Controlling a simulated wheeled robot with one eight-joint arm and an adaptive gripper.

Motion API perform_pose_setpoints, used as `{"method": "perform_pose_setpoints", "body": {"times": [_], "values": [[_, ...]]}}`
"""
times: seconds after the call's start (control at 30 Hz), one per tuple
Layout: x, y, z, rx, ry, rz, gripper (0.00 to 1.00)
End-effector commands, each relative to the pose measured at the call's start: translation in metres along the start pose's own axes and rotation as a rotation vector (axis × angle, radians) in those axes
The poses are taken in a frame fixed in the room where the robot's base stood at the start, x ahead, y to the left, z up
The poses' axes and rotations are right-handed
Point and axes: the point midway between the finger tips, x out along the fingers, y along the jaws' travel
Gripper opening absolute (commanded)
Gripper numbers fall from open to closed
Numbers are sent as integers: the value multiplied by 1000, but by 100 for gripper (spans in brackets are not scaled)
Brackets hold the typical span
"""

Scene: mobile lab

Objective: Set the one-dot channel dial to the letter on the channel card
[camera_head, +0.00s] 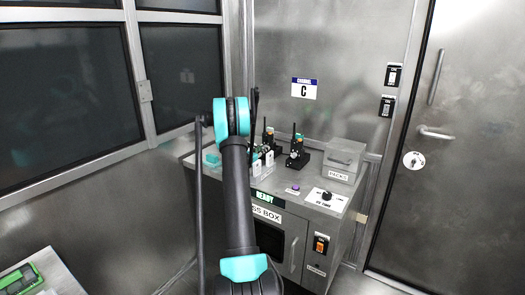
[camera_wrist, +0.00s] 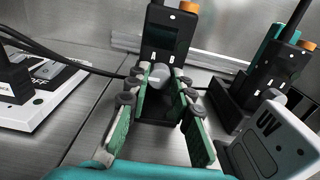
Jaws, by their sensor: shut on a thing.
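The channel card (camera_head: 304,88) on the back wall shows the letter C under a blue header. In the wrist view my gripper (camera_wrist: 160,76) has its green-padded fingers closed around a grey dial (camera_wrist: 159,74) on the front of a black radio (camera_wrist: 166,38). The radio stands upright, with a dark screen above the dial and an orange knob on top. A second black radio (camera_wrist: 270,70) stands to the right. In the head view, radios (camera_head: 297,150) stand on the bench; my arm hides the gripper.
A white UV-marked device (camera_wrist: 270,145) is close at the right of my fingers. A white panel with a black switch (camera_wrist: 40,90) lies at left.

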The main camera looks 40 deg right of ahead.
Motion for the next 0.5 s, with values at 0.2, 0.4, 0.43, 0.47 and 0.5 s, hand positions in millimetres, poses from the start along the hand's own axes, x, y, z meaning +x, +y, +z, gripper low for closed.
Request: {"method": "perform_pose_setpoints", "body": {"times": [0.2,0.4,0.43,0.47,0.5], "values": [[0,0,0,41,0,0,0],[0,0,0,151,0,0,0],[0,0,0,175,0,0,0],[0,0,0,198,0,0,0],[0,0,0,233,0,0,0]]}}
